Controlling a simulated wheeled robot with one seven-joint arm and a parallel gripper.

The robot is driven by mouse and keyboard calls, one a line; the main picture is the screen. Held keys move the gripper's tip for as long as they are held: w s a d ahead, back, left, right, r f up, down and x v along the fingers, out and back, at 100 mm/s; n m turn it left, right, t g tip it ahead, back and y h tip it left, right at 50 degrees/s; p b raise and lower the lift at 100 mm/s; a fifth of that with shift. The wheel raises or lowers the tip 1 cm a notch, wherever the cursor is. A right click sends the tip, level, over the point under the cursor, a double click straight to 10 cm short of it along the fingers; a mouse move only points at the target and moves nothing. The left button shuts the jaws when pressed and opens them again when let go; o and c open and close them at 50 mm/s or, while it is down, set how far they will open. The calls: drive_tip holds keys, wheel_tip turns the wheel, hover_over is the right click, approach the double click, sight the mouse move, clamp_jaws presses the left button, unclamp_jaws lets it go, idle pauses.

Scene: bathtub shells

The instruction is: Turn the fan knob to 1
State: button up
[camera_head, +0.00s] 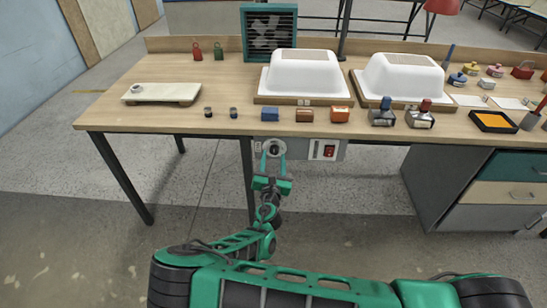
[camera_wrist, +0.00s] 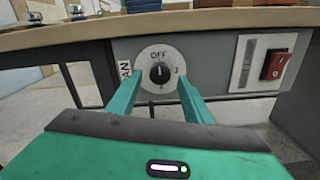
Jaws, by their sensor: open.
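The fan knob (camera_wrist: 160,73) is a small black knob on a round white dial, on a grey panel under the table's front edge. OFF is printed at the dial's top, and the knob's light mark appears to point up at it. Smaller marks at the right and bottom are hard to read. My gripper (camera_wrist: 158,83) is open, its green fingers on either side of the knob, with no clear contact. In the head view my gripper (camera_head: 274,158) is just below the dial (camera_head: 274,147). The teal box fan (camera_head: 270,32) stands at the table's back.
A red rocker switch (camera_wrist: 276,66) is right of the dial. The wooden table (camera_head: 222,95) overhangs the panel. Two white tub shells (camera_head: 303,72) (camera_head: 402,77) and several small blocks and stamps stand on it. A drawer cabinet (camera_head: 500,180) is at the right.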

drive_tip(key=shift+w, duration=0.8)
drive_tip(key=shift+c, duration=0.3)
drive_tip(key=c, duration=1)
